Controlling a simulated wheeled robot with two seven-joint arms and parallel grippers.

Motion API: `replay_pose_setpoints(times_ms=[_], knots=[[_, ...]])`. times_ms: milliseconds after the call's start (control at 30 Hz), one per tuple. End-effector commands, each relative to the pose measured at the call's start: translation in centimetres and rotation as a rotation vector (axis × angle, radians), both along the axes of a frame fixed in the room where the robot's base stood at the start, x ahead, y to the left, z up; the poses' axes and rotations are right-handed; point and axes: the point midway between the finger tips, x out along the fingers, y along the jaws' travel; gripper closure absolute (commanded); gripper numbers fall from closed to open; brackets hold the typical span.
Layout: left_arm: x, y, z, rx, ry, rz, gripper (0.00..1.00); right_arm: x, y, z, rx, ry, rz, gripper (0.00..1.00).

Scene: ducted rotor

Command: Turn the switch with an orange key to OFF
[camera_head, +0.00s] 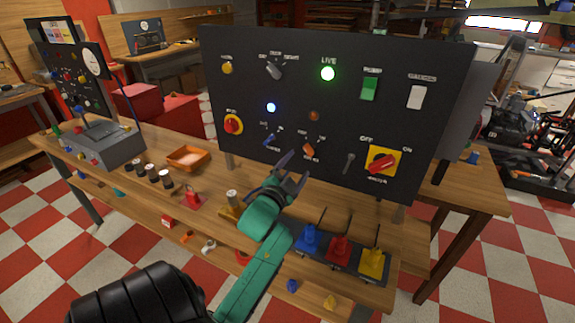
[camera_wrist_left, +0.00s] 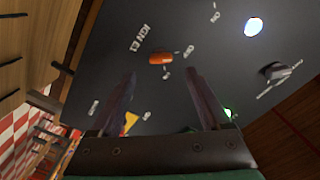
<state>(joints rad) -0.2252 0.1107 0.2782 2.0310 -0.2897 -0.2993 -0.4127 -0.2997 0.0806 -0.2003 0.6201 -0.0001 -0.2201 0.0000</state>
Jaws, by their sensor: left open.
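The switch with the orange key (camera_head: 308,149) is on the lower middle of the black upright panel (camera_head: 317,90). Its key looks slanted in the head view; its small labels are too blurred to read. The orange key (camera_wrist_left: 160,58) also shows in the wrist view, just beyond and between the fingertips. My left gripper (camera_head: 294,168) is open and empty, just in front of the panel and slightly below and left of the key. Its two fingers (camera_wrist_left: 160,74) point at the panel, and I see no contact with the key. My right gripper is not in view.
A blue key switch (camera_head: 269,140) sits left of the orange one, and a grey lever (camera_head: 348,162) sits right. A red knob on a yellow plate (camera_head: 383,162) is farther right. Blue, red and yellow joystick-like pieces (camera_head: 339,250) stand below; an orange tray (camera_head: 188,158) lies left.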

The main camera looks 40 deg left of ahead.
Motion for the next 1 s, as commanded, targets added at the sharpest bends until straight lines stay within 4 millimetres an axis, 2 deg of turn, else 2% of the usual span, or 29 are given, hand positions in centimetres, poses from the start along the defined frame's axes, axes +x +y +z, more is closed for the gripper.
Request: replay_pose_setpoints(times_ms=[33,100,200,300,867,967,1000], knots=[[-1.6,-0.5,-0.5,-0.001,0.004,0.0,0.2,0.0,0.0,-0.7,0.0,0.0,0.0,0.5],[-3.4,-1.1,-0.5,-0.003,0.004,0.001,0.2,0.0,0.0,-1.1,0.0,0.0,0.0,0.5],[-5.2,-1.8,-0.4,-0.002,0.004,0.0,0.2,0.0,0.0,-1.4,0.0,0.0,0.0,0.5],[-6.2,-2.2,-0.2,-0.002,0.002,0.0,0.2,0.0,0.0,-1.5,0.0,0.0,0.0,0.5],[-6.4,-2.3,0.0,-0.002,0.001,0.0,0.2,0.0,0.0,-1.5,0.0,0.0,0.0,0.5],[-6.4,-2.7,-1.2,-0.053,0.041,0.002,0.2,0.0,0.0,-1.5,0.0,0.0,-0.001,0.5],[-6.3,-3.2,-2.4,-0.106,0.083,0.005,0.2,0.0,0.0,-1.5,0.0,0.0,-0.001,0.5]])
